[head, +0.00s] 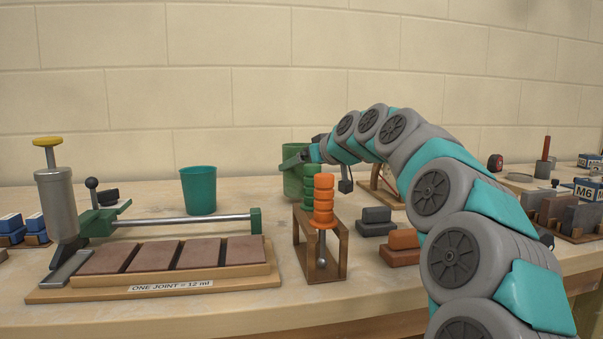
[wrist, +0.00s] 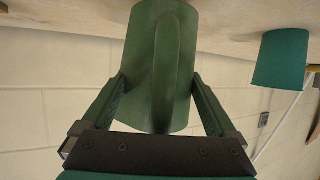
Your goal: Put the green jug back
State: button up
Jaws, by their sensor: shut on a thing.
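The green jug (head: 291,185) stands out at the back of the bench in the head view, upright, partly hidden behind an orange-handled tool. My gripper (head: 297,160) reaches it from the right and is shut on it. In the wrist view, which is upside down, the jug (wrist: 145,60) fills the middle, with its handle running down its near side. The fingers of my gripper (wrist: 158,80) press on both sides of its body. I cannot tell whether its base touches the bench.
A teal tub (head: 199,190) stands to the left of the jug. The orange-handled tool (head: 323,205) sits in a wooden stand in front. A lever pump (head: 60,205) and a board with brown tiles (head: 190,258) are at left. Dark and orange blocks (head: 377,217) lie at right.

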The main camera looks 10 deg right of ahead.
jog(key=shift+f, duration=0.95)
jog(key=o, duration=1.4)
jog(key=shift+f, duration=0.1)
jog(key=shift+s, duration=0.1)
jog(key=shift+s+d+r, duration=0.15)
jog(key=shift+s+r, duration=0.15)
jog(key=b+v, duration=0.1)
jog(key=v, duration=1)
jog(key=shift+s, duration=0.1)
